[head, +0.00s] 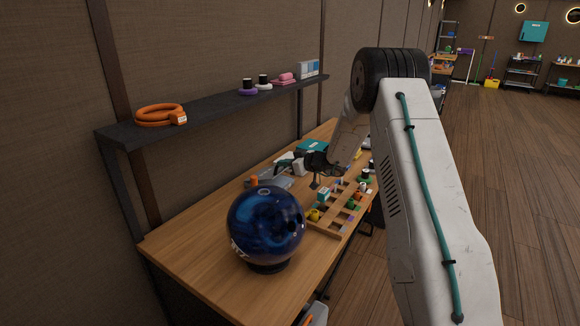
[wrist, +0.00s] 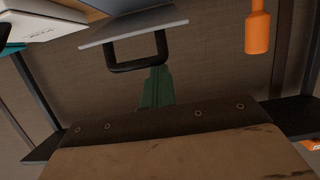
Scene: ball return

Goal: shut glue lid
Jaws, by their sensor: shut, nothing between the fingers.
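My gripper (wrist: 156,72) shows in the wrist view as green fingers pressed together, with nothing between them. A grey panel with a black loop handle (wrist: 136,50) is just beyond the fingertips; it looks like the glue lid. The fingers appear close to the handle; I cannot tell whether they touch it. In the head view the grey panel (head: 272,181) is on the workbench behind the bowling ball, partly hidden. I cannot clearly tell how far open it is.
A blue bowling ball (head: 266,226) sits at the near end of the workbench (head: 190,243). A wooden compartment tray (head: 327,230) with small parts lies to its right. An orange object (wrist: 258,32) and a white box (wrist: 38,20) flank the panel. A wall shelf (head: 215,103) hangs above.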

